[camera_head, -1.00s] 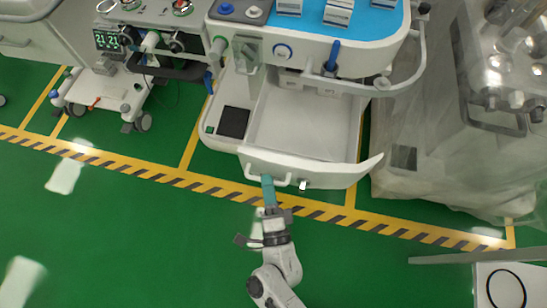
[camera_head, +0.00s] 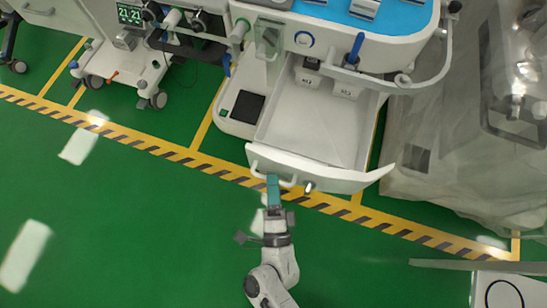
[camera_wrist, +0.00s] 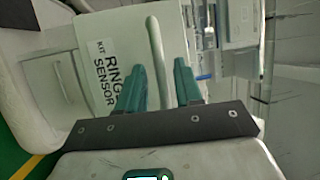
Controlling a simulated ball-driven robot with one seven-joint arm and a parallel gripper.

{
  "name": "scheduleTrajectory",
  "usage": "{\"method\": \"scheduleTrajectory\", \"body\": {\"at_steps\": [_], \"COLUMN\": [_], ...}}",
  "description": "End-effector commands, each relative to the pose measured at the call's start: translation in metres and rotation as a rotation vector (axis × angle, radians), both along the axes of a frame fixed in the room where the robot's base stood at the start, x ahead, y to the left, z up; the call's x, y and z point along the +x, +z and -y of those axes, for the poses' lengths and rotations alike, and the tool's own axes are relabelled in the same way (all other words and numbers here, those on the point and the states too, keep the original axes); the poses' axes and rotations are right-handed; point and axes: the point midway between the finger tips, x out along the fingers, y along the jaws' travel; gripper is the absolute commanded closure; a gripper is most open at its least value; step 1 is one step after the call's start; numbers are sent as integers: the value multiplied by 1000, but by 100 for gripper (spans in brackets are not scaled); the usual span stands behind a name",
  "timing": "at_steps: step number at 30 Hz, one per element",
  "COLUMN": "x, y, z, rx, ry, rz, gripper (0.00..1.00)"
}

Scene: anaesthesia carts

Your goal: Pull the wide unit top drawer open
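The wide unit top drawer (camera_head: 335,175) is pulled far out of the white cart, and its inside shows empty near the front. Its white front has bar handles along it. My gripper (camera_head: 273,182) is at the left handle (camera_head: 262,172) in the head view, pointing towards the cart. In the wrist view, my gripper's two teal fingers (camera_wrist: 160,82) stand apart on either side of the white handle bar (camera_wrist: 157,55), with a gap visible beside the bar. The drawer front also shows there, with a printed label (camera_wrist: 108,70). Contact with the bar cannot be made out.
A cart with a green display (camera_head: 130,14) stands at the upper left. A plastic-covered unit (camera_head: 460,110) stands close to the right of the drawer. A blue-topped surface (camera_head: 370,12) is above the drawer. Green floor (camera_head: 120,220) is clear in front and left.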

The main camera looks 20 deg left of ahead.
Motion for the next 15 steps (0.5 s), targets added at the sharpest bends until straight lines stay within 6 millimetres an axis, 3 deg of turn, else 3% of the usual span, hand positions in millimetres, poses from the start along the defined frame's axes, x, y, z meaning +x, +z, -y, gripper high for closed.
{"method": "scheduleTrajectory", "body": {"at_steps": [8, 15], "x": [-1, -28], "y": [0, -6], "z": [0, 10], "rx": [0, 0], "ry": [0, 1], "rz": [1, -1], "gripper": [63, 63]}}
